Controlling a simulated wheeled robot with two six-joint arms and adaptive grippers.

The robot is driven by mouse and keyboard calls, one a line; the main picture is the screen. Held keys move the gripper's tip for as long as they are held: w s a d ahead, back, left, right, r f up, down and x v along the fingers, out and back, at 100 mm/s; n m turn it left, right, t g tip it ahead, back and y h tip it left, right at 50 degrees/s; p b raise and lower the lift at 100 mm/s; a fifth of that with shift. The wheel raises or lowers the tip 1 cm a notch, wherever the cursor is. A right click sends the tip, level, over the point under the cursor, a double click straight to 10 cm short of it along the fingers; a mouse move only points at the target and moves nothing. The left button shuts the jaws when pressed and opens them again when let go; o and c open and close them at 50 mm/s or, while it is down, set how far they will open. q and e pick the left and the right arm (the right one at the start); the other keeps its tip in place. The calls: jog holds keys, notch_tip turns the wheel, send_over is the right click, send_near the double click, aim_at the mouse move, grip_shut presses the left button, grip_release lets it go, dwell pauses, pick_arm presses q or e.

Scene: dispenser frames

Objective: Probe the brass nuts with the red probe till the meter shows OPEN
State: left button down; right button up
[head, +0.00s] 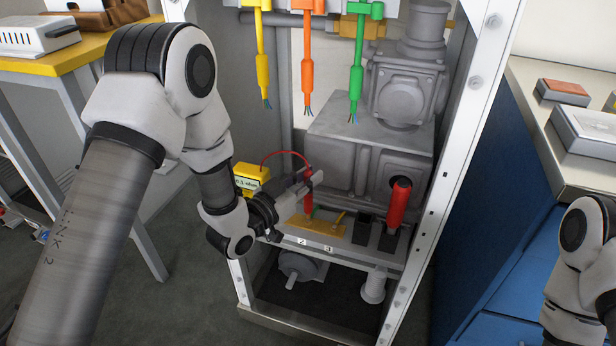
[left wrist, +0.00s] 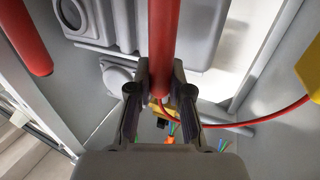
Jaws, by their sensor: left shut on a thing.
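My left gripper (head: 312,183) is shut on the red probe (head: 308,200), inside the dispenser frame. It also shows in the left wrist view (left wrist: 160,85), with the probe (left wrist: 163,35) between its fingers. The probe points down at a brass strip (head: 328,230) on the shelf; I cannot tell whether its tip touches a nut. The nuts are too small or hidden to make out singly. Labels 2 and 3 show on the shelf edge. The yellow meter (head: 251,176) stands left of the gripper; its display seems to read about 0.1 ohm. My right gripper is out of view.
A second red handle (head: 398,203) stands upright to the right of the probe. A red lead (head: 285,153) runs from the meter toward the probe. Yellow, orange and green cables (head: 356,85) hang above. White frame posts (head: 440,190) bound the space.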

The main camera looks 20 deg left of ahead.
pick_arm(q)
jog(key=shift+f, duration=0.25)
dwell(0.9)
notch_tip(320, 180, up, 5)
jog(key=p, duration=0.3)
jog(key=shift+p, duration=0.4)
dwell(0.6)
